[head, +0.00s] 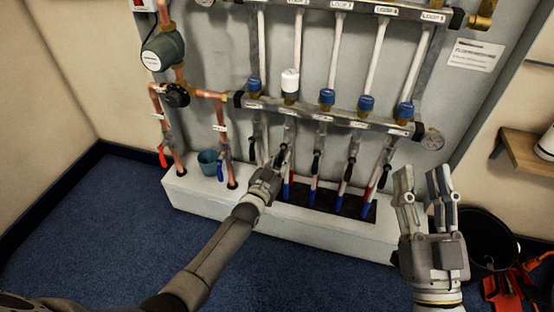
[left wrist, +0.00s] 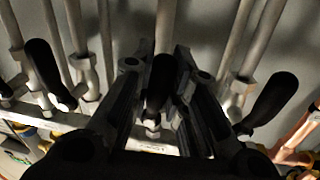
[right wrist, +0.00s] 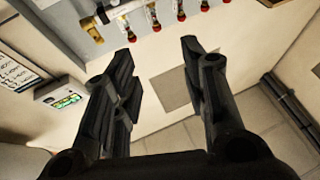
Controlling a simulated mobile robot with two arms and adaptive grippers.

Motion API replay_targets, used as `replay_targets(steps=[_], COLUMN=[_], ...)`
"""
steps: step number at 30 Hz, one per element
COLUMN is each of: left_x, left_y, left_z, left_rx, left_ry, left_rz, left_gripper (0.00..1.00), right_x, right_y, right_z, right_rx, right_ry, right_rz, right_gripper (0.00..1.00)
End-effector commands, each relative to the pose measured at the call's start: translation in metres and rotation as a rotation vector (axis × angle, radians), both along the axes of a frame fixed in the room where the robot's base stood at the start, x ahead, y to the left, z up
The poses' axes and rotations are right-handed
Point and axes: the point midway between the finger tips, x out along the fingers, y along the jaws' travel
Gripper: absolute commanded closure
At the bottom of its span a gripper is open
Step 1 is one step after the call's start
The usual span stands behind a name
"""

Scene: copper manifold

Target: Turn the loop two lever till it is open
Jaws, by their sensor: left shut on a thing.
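The loop two lever is a black handle on the second valve from the left under the lower manifold bar; in the left wrist view the lever (left wrist: 158,85) stands between my left fingers. My left gripper (head: 277,165) reaches it from below and is shut on it; it also shows in the left wrist view (left wrist: 157,75). The gripper hides part of the lever in the head view, so its exact angle is hard to tell there. My right gripper (head: 424,178) is open and empty, held in front of the right end of the white plinth.
Neighbouring black levers (head: 316,162) hang close to the right of my left gripper. Blue caps (head: 326,97) and one white cap (head: 290,84) top the lower bar (head: 340,118). A teal cup (head: 208,162) sits on the plinth (head: 194,196). A black bucket (head: 489,240) stands at right.

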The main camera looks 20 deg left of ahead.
Motion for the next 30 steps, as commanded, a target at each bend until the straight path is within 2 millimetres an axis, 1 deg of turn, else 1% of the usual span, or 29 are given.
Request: replay_targets(steps=[3, 10, 26, 27, 30], left_x=[-0.0004, -0.0005, -0.0006, -0.0006, -0.0006], left_y=[-0.0035, -0.0072, -0.0088, -0.0088, -0.0087], left_z=[-0.0019, -0.0018, -0.0014, -0.0014, -0.0013], left_rx=[-0.060, -0.129, -0.154, -0.154, -0.152], left_ry=[0.005, 0.007, 0.008, 0.008, 0.008], left_rz=[-0.001, 0.000, -0.001, -0.001, -0.001], left_gripper=[1.00, 1.00, 1.00, 0.79, 0.67], right_x=[-0.0021, -0.0046, -0.0048, -0.0048, -0.0048], right_y=[0.0006, 0.0008, 0.0008, 0.0008, 0.0007], right_z=[0.0035, 0.0085, 0.0096, 0.0096, 0.0096], right_rx=[0.007, 0.016, 0.017, 0.017, 0.017], right_ry=[-0.024, -0.052, -0.057, -0.056, -0.056], right_rz=[0.003, 0.005, 0.005, 0.004, 0.004], right_gripper=[0.60, 0.60, 0.60, 0.60, 0.60])
